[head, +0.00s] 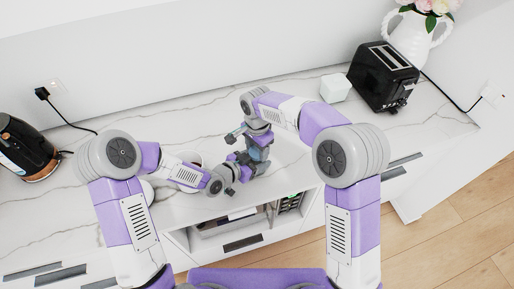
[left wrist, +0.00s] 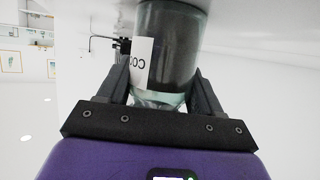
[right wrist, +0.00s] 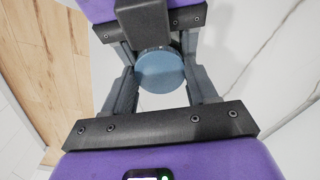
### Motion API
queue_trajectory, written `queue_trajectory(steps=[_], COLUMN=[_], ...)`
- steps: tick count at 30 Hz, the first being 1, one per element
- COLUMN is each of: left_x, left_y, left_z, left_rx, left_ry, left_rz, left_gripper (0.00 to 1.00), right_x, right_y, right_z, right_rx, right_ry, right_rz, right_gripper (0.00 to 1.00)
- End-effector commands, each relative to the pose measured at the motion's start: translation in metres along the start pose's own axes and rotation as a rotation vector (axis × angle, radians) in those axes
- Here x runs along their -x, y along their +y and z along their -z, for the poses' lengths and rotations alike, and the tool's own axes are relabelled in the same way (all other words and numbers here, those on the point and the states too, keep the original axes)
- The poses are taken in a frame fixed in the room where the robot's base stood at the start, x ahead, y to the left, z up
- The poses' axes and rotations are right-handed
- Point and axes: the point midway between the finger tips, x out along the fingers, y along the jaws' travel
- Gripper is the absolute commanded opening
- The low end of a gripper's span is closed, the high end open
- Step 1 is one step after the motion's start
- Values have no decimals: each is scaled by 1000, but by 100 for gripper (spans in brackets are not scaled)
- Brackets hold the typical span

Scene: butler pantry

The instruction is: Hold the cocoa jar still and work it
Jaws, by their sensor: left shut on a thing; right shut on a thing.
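The cocoa jar is a glass jar with dark contents and a white label reading "CO…". It fills the top middle of the left wrist view (left wrist: 178,45). My left gripper (left wrist: 165,85) is shut on the jar's body, one finger on each side. The jar's round blue-grey lid (right wrist: 160,72) shows in the right wrist view, where my right gripper (right wrist: 158,80) has its fingers on both sides of it, shut on it. In the head view both grippers meet over the counter, and they largely hide the jar.
A black toaster (head: 383,75), a white cube-shaped box (head: 335,88) and a white vase (head: 410,40) with flowers stand at the back right of the marble counter (head: 310,150). A dark kettle (head: 25,145) stands at the far left. An open compartment (head: 215,229) lies below the counter's front edge.

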Motion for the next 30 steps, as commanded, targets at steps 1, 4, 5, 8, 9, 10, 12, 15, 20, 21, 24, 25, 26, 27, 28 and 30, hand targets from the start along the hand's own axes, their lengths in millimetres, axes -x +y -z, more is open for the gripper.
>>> queue_trajectory(steps=[1,4,5,8,9,10,12,15,20,21,24,25,26,27,28,30], left_x=[0,0,0,0,0,0,0,0,0,0,0,0,0,0,0,0], left_y=[0,0,0,0,0,0,0,0,0,0,0,0,0,0,0,0], left_z=[0,0,0,0,0,0,0,0,0,0,0,0,0,0,0,0], left_rx=[-1,-1,-1,-1,-1,-1,-1,-1,-1,-1,-1,-1,-1,-1,-1,-1], left_ry=[1,1,1,1,1,1,1,1,1,1,1,1,1,1,0,0], left_rz=[0,0,-1,-1,-1,-1,-1,-1,-1,-1,-1,-1,-1,-1,-1,-1], left_gripper=[0,0,0,0,0,0,0,0,0,0,0,0,0,0,0,0], right_x=[0,0,0,0,0,0,1,1,1,1,1,1,1,1,1,1], right_y=[0,0,0,0,0,0,0,0,0,0,0,0,0,0,0,0], right_z=[0,0,0,0,0,0,0,0,0,0,0,0,0,0,0,0], right_rx=[57,218,267,409,451,478,520,538,536,535,535,535,534,534,534,534], right_ry=[-1,0,0,-1,-1,-1,0,0,0,0,0,0,0,0,0,0], right_rz=[1,0,1,1,1,1,1,1,1,1,1,1,1,1,1,1], right_gripper=[21,21,21,21,21,21,21,21,21,21,71,76,80,83,83,83])
